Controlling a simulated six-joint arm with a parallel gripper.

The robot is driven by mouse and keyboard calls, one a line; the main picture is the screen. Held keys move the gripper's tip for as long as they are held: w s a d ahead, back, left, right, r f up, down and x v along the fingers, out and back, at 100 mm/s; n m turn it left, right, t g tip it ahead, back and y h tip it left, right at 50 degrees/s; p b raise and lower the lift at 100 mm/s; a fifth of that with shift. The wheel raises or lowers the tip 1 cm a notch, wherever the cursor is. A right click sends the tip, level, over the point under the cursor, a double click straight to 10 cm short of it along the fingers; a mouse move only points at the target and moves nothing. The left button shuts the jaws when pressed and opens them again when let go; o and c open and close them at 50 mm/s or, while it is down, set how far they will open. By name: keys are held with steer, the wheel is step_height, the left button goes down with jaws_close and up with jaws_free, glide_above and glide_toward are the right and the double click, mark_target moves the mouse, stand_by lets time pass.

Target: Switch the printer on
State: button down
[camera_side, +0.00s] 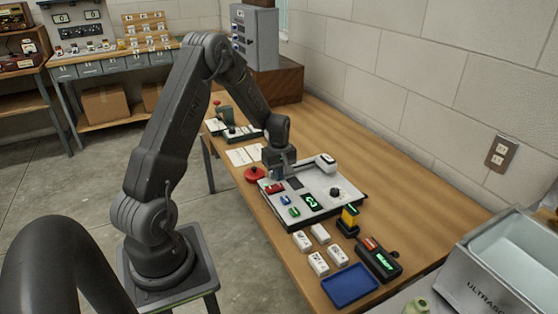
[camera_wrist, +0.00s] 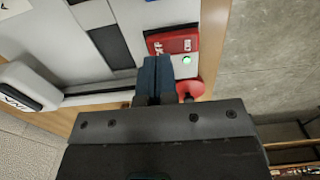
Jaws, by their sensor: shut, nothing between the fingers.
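A light grey control panel (camera_side: 320,186) lies on the wooden table and carries several switches, a knob and a green-lit display. A red rocker switch (camera_side: 275,188) sits at its left edge. In the wrist view the red switch (camera_wrist: 172,42) has white lettering, partly legible, and a small green light glows beside it. My gripper (camera_side: 278,174) is over the panel's back-left part. In the wrist view its blue fingers (camera_wrist: 157,75) are shut and empty, close beside the red switch. I cannot tell whether they touch it.
A red round knob (camera_side: 255,174) is at the panel's left. A white rounded device (camera_side: 326,162) is at its back edge. Several white blocks (camera_side: 320,233), a blue tray (camera_side: 349,286) and a yellow-topped device (camera_side: 349,218) stand nearer the front. The table's right side by the wall is clear.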

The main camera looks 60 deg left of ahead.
mark_target(280, 185)
steer(key=shift+f, duration=1.25)
steer(key=shift+w+f+g, duration=0.15)
steer(key=shift+f+g, duration=0.1)
steer(key=shift+g, duration=0.05)
steer(key=shift+s+r, duration=0.1)
steer(key=shift+s, duration=0.1)
steer(key=shift+s+r, duration=0.3)
steer(key=shift+s, duration=0.3)
